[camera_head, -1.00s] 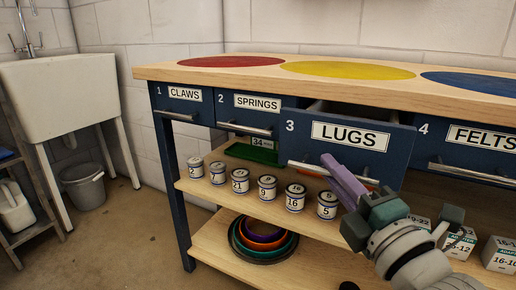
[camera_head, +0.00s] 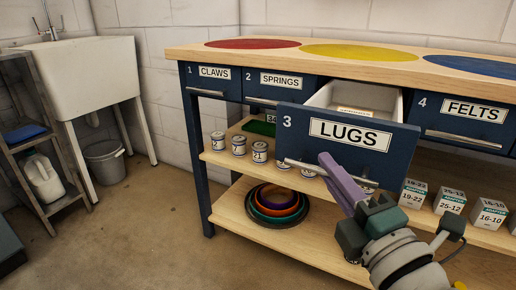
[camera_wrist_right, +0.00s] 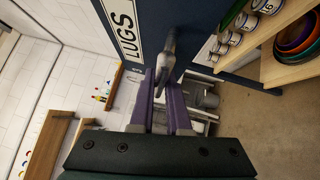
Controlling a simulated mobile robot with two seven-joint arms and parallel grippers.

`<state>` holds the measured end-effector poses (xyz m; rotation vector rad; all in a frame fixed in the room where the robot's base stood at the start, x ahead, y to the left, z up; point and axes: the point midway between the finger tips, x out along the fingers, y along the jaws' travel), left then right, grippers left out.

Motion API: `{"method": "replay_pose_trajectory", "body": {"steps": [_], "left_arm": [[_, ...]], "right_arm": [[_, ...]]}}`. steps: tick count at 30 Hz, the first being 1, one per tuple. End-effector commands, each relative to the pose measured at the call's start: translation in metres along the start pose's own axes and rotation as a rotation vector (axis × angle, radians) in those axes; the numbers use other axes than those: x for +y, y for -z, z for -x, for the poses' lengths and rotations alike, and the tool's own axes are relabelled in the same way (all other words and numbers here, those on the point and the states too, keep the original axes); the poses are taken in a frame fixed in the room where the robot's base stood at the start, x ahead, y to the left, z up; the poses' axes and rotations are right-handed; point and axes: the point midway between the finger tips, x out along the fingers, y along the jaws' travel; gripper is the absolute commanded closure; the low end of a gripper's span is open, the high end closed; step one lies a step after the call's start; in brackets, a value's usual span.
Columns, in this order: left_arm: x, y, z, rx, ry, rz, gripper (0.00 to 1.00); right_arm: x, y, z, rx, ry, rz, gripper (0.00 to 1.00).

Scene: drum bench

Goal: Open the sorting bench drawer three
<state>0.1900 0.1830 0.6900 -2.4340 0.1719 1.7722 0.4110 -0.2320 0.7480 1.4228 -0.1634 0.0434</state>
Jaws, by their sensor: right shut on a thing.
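Drawer three, labelled LUGS (camera_head: 349,134), is a dark blue front with a white-walled box behind it, pulled well out from the sorting bench (camera_head: 190,53). Part of its inside shows, with a pale labelled item in it. My right gripper (camera_head: 327,164) has purple fingers and is shut on the drawer's bar handle (camera_head: 296,163). In the right wrist view the fingers (camera_wrist_right: 165,90) close around the grey handle beside the LUGS label (camera_wrist_right: 124,25). My left gripper is not in view.
Drawers one (camera_head: 214,83), two (camera_head: 281,91) and four (camera_head: 464,122) are shut. Cans (camera_head: 239,146), boxes (camera_head: 450,202) and nested bowls (camera_head: 277,201) stand on the shelves below. A sink (camera_head: 85,75), a bucket (camera_head: 104,163) and a rack are at left. The floor before the bench is clear.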

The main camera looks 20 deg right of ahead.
Motion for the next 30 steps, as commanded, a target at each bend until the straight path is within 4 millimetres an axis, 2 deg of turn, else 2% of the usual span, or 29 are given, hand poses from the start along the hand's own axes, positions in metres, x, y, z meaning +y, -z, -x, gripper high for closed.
{"method": "replay_pose_trajectory", "body": {"steps": [5,6,14,23,26,30], "left_arm": [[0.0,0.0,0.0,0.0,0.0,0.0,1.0],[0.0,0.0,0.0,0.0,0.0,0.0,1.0],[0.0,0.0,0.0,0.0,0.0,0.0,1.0],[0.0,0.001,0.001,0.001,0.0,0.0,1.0],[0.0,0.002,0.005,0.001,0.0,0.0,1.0],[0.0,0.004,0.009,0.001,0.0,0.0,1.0]], "right_arm": [[0.0,-0.001,0.0,-0.001,0.0,0.0,1.0],[0.0,-0.001,0.0,-0.001,0.0,-0.001,0.83],[0.0,0.0,0.0,-0.001,0.0,0.0,0.55],[0.0,0.0,0.004,0.0,0.003,0.0,0.55],[0.0,0.0,0.018,0.0,0.004,0.0,0.55],[0.001,0.0,0.047,-0.001,0.006,-0.001,0.55]]}}
